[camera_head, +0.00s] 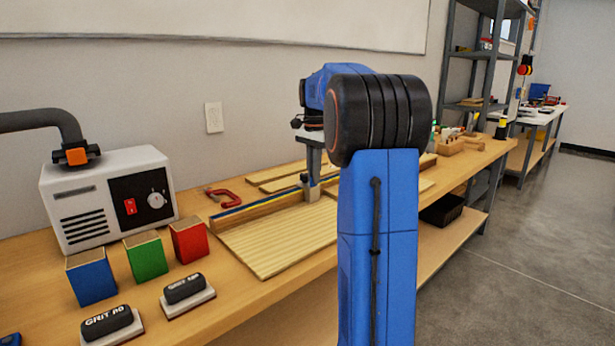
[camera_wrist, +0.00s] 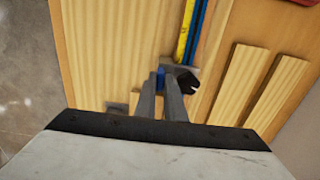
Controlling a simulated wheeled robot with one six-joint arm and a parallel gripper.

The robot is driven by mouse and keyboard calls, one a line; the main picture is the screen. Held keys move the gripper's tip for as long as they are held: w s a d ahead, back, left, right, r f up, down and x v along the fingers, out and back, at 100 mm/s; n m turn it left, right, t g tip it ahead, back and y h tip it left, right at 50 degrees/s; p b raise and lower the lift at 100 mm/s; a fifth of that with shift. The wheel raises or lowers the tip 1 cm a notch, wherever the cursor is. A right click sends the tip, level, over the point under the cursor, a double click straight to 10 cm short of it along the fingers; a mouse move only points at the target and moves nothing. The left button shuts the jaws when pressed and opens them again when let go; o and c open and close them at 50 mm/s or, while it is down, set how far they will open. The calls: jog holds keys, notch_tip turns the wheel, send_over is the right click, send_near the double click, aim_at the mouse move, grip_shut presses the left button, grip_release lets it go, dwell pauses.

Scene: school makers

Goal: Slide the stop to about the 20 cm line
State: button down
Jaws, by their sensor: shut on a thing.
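The stop (camera_head: 312,191) is a small grey block with a blue part, sitting on the wooden fence over the board on the workbench. In the wrist view the stop (camera_wrist: 182,70) shows a black knob on its right side. My gripper (camera_head: 311,172) reaches down from above and is shut on the stop; its fingers (camera_wrist: 164,88) hide part of it. A yellow and blue scale (camera_head: 250,206) runs along the fence, and it also shows beyond the stop in the wrist view (camera_wrist: 188,30). Its marks are too small to read, and my arm hides the fence's right part.
A red clamp (camera_head: 226,198) lies behind the fence's left end. Loose wooden strips (camera_wrist: 244,85) lie beside the fence.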

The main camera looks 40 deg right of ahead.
jog(key=shift+d, duration=0.1)
jog(key=c, duration=2.1)
grip_release()
jog(key=shift+r, duration=0.1)
notch_tip(320, 180, up, 17)
jog(key=shift+r, duration=0.1)
